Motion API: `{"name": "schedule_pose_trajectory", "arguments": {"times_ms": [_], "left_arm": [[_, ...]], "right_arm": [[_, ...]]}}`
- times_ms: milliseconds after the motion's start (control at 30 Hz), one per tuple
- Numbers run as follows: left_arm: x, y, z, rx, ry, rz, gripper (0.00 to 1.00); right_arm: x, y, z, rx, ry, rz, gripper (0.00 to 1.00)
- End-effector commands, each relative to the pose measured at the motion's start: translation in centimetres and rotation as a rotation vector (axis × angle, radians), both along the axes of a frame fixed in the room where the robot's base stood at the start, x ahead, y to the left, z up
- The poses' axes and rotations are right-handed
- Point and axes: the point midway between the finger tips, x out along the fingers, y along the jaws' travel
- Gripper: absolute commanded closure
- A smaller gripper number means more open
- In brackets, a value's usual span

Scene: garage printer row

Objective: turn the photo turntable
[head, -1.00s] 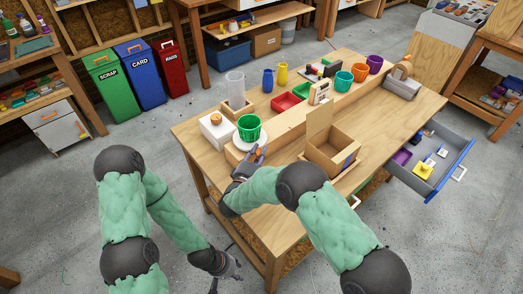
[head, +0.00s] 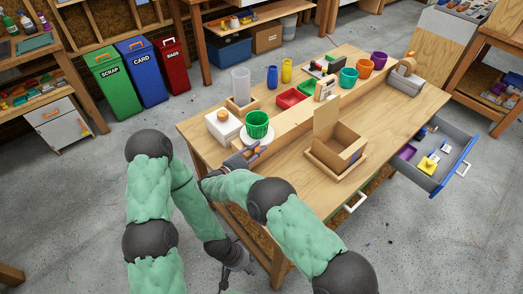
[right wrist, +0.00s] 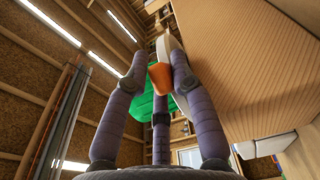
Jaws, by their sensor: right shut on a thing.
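The photo turntable is a white disc (head: 257,142) near the table's left front, with a ribbed green pot (head: 257,124) standing on it. My right gripper (head: 240,159) is at the disc's front-left edge. In the right wrist view its fingers (right wrist: 158,73) are closed around an orange tab (right wrist: 160,77) at the rim of the white disc (right wrist: 173,45). The green pot (right wrist: 148,102) shows behind the fingers. My left gripper (head: 235,262) hangs low in front of the table, away from the turntable; its finger opening is too small to tell.
A white box with an orange knob (head: 222,124) stands left of the turntable, and a clear cylinder (head: 240,84) behind it. An open cardboard box (head: 338,145) stands to the right. A grey drawer (head: 436,160) is pulled out at the table's right end.

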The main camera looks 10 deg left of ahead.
Motion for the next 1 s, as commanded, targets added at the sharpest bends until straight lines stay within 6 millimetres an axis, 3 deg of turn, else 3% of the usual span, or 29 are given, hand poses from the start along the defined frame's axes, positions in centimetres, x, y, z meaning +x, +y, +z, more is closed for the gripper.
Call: {"name": "schedule_pose_trajectory", "arguments": {"times_ms": [633, 667, 733, 1000], "left_arm": [[0.01, 0.00, -0.05, 0.000, 0.000, 0.000, 0.60], [0.01, 0.00, -0.05, 0.000, 0.000, 0.000, 0.60], [0.01, 0.00, -0.05, 0.000, 0.000, 0.000, 0.60], [0.01, 0.00, -0.05, 0.000, 0.000, 0.000, 0.60]], "right_arm": [[-0.15, 0.30, -0.31, -0.005, 0.007, -0.023, 1.00], [-0.15, 0.30, -0.31, -0.005, 0.007, -0.023, 0.70], [-0.15, 0.30, -0.31, -0.005, 0.007, -0.023, 0.51], [-0.08, 0.30, -0.13, -0.001, 0.003, -0.023, 0.51]]}}
